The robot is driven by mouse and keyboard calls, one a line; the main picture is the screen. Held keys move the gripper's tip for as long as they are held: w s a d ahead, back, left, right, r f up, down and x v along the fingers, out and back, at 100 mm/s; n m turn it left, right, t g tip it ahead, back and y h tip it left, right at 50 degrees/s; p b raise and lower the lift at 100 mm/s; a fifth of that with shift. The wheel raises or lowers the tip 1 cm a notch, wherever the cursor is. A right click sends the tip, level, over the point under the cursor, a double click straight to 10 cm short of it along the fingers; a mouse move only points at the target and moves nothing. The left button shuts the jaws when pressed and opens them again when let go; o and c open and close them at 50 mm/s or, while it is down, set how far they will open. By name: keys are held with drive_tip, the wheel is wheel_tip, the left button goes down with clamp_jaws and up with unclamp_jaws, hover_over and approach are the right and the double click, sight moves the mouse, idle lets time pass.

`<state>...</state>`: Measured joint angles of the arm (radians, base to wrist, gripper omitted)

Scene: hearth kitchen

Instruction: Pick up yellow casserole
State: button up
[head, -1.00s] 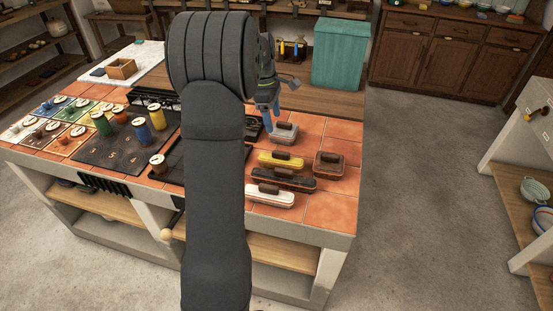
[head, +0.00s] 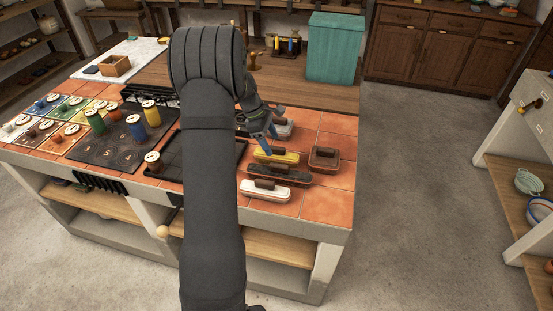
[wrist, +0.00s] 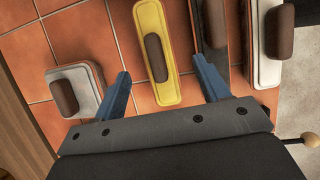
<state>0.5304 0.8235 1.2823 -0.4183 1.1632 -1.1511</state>
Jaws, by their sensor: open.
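The yellow casserole (head: 277,156) is a long, narrow dish with a dark brown handle on its lid, on the orange tiled counter. In the wrist view the yellow casserole (wrist: 167,85) lies lengthwise between the two blue fingers. My gripper (head: 268,142) is open and empty, just above and behind the casserole in the head view. In the wrist view my gripper (wrist: 165,88) has one finger on each side of it, the right finger close to a dark dish. I cannot tell how high the fingertips are above the casserole.
A dark long dish (head: 279,176), a white long dish (head: 265,191) and a square reddish dish (head: 324,158) stand close by. A grey dish (wrist: 72,92) lies left of the fingers. A teal bin (head: 336,47) stands at the back. Bare tiles (head: 327,205) lie front right.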

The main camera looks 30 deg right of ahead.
sight(275, 147)
drive_tip(key=shift+x, duration=2.7)
drive_tip(key=shift+w+d+r, duration=0.1)
drive_tip(key=shift+w+d, duration=0.05)
drive_tip(key=c, duration=1.3)
